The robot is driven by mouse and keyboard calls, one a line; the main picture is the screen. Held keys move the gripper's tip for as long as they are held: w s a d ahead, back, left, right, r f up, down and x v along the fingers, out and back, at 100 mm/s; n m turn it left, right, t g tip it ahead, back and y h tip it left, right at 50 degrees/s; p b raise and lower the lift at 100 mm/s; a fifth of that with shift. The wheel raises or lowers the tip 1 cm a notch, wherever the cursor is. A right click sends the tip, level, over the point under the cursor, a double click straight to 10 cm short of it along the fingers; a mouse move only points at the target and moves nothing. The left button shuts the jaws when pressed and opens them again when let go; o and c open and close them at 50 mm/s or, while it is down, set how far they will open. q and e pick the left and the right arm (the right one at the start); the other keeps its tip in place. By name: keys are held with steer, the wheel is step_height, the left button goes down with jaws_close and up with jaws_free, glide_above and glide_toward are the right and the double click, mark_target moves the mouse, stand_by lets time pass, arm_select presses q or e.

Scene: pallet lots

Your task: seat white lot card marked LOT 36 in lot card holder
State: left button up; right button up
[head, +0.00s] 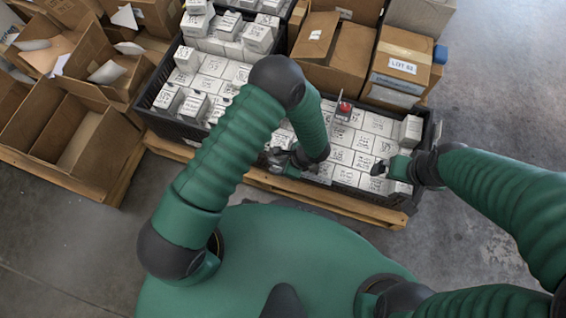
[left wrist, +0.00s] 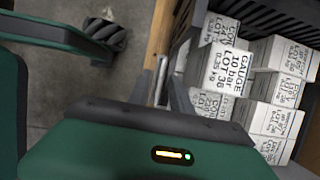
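My left gripper (head: 277,160) is low over the near edge of the crate of white cartons, partly behind my own forearm. In the left wrist view its narrow grey fingers (left wrist: 168,85) show nearly edge-on beside the crate wall, and whether they hold anything is unclear. My right gripper (head: 382,168) is over the crate's right end, its finger gap not clear. I cannot make out a separate white lot card. A small upright piece with a red part (head: 344,108) stands among the cartons; whether it is the card holder is unclear.
The dark crate (head: 350,192) sits on a wooden pallet (head: 262,181). Cardboard boxes (head: 335,55) stand behind it, one bearing a white label (head: 402,65). Open cardboard boxes (head: 75,135) fill the left. Floor (head: 500,75) at the far right is clear.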

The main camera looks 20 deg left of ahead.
arm_select(q)
steer(key=p+v, duration=0.7)
steer(key=v, duration=0.4)
steer(key=s+a+r+n+h, duration=0.1)
steer(key=a+r+n, duration=0.3)
steer(key=r+n, duration=0.2)
steer(key=s+a+r+n+t+h, duration=0.1)
steer(key=a+r+n+h, duration=0.1)
steer(key=a+r+n, duration=0.3)
steer(key=s+a+r+n+t+h, duration=0.1)
steer(key=a+r+n, duration=0.3)
steer(key=r+n, duration=0.3)
step_height(320, 180, up, 5)
steer(key=shift+s+a+r, duration=0.1)
steer(key=shift+s+a, duration=0.05)
steer(key=shift+s, duration=0.15)
step_height(320, 180, up, 34)
steer(key=p, duration=3.4)
steer(key=shift+r, duration=0.2)
